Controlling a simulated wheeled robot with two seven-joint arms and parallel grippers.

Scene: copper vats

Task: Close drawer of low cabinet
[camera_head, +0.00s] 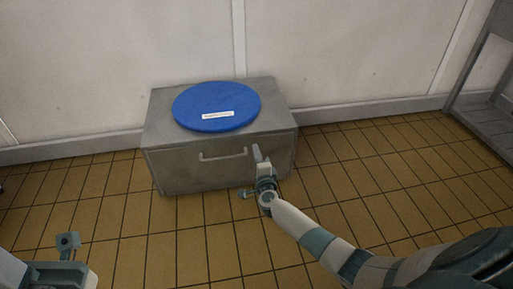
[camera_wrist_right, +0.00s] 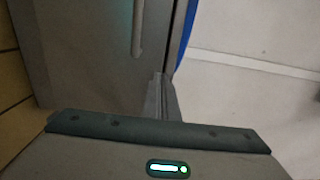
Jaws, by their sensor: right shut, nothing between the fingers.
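The low grey metal cabinet (camera_head: 152,125) stands against the wall. Its drawer front (camera_head: 180,174) faces me, with a bar handle (camera_head: 223,155). The front looks flush or nearly flush with the body; I cannot tell whether a small gap is left. My right gripper (camera_head: 257,153) is shut and empty, in front of the drawer front, right of the handle. In the right wrist view the shut fingers (camera_wrist_right: 162,90) point at the drawer front (camera_wrist_right: 90,60), beside the handle (camera_wrist_right: 137,28); contact cannot be told. My left gripper (camera_head: 68,243) shows partly at the lower left.
A round blue lid (camera_head: 215,100) with a white label lies on the cabinet top. A grey metal rack (camera_head: 485,110) stands at the right edge. The tiled floor (camera_head: 375,175) is clear around the cabinet. The white wall (camera_head: 340,50) is close behind.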

